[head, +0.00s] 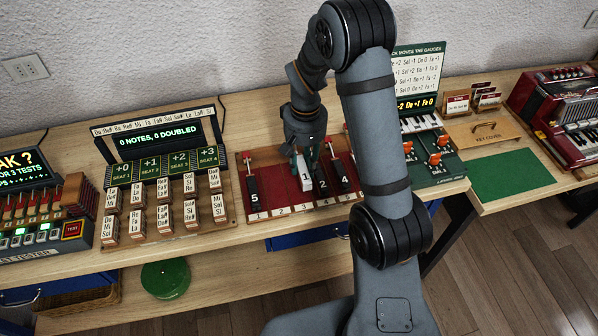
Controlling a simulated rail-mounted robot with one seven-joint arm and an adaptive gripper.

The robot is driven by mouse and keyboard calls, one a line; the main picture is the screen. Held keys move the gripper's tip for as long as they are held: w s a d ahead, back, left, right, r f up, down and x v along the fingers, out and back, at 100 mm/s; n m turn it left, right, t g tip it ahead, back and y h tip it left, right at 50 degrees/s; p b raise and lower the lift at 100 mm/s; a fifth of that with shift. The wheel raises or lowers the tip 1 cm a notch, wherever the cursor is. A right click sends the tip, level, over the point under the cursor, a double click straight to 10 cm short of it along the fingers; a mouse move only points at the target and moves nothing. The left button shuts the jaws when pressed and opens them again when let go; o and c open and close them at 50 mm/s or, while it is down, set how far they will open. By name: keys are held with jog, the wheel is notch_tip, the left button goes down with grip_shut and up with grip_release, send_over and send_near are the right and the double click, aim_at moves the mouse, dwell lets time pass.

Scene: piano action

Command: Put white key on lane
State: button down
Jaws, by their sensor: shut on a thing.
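The white key (303,171), marked 1, is upright and held in my gripper (308,153), which is shut on it. It is over the middle of the dark red lane board (275,190), near the third numbered lane; whether its lower end touches the board I cannot tell. The board has a pale numbered strip along its front. Dark keys stand on the board: one marked 5 (253,185) at the left, one marked 2 (321,180) close to the right of the white key, and one marked 4 (341,173) farther right. My arm hides part of the board's right side.
Left of the board, several labelled wooden blocks (164,218) stand before a note display (155,137). To the right are a green panel with orange switches (436,158), a key cover (485,131), a green mat (508,174) and a red accordion (565,115).

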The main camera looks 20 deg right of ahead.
aim_at(299, 183)
jog(key=shift+w+a+f, duration=0.35)
jog(key=shift+a+f, duration=0.05)
jog(key=shift+a, duration=0.25)
notch_tip(299, 183, down, 3)
jog(key=shift+f+p, duration=0.1)
jog(key=shift+p, duration=0.35)
jog(key=shift+f, duration=0.4)
jog(key=shift+f, duration=0.1)
jog(key=shift+f+b, duration=0.15)
jog(key=shift+b, duration=0.15)
jog(key=c, duration=1.5)
grip_release()
jog(key=shift+o, duration=0.7)
